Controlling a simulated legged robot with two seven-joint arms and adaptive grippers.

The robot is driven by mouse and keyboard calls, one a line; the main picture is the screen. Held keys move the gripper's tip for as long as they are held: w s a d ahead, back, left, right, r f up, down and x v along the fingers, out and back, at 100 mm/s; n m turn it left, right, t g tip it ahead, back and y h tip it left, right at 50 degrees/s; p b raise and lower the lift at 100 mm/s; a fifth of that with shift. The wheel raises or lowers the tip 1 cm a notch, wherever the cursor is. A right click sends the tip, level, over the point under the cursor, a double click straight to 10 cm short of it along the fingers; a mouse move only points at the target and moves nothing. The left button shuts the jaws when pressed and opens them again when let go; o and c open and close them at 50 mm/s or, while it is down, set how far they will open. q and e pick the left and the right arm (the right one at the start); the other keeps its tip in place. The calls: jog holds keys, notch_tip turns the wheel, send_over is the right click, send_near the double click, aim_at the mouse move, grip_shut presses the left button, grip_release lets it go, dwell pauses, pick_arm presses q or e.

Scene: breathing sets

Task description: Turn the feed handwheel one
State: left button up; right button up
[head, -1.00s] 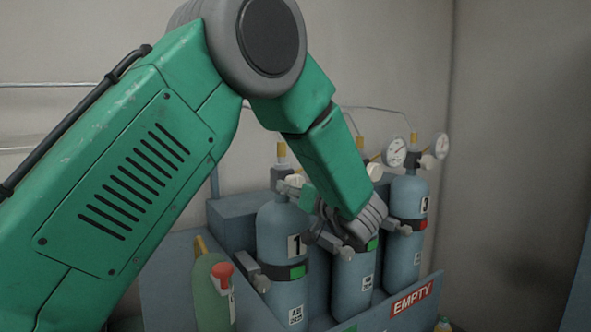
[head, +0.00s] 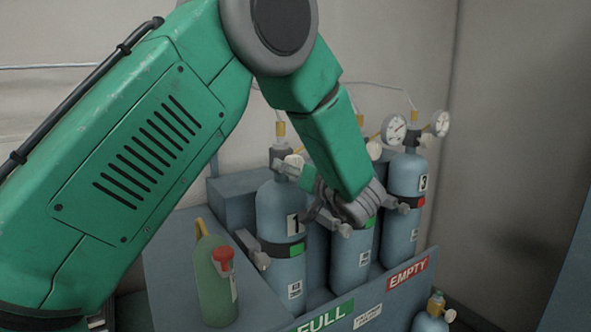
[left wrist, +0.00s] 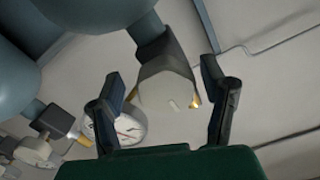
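Blue cylinder 1 (head: 280,225) stands upright at the left of the rack, with a pale handwheel (head: 294,161) on its valve. My left gripper (head: 290,168) is at this valve, partly hidden by my green forearm. In the left wrist view, my left gripper (left wrist: 166,95) is open, its two dark fingers apart on either side of a grey, many-sided knob (left wrist: 168,92), which appears to be that handwheel. Contact cannot be told. A round gauge (left wrist: 118,127) shows behind one finger. My right gripper is not in view.
Cylinder 2 (head: 352,258) is partly covered by my wrist; cylinder 3 (head: 402,215) stands to its right with gauges above. The rack front bears FULL (head: 325,317) and EMPTY (head: 408,274) signs. Another small cylinder (head: 432,315) is at lower right.

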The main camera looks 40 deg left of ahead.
pick_arm(q)
jog(key=v, duration=1.2)
dwell(0.6)
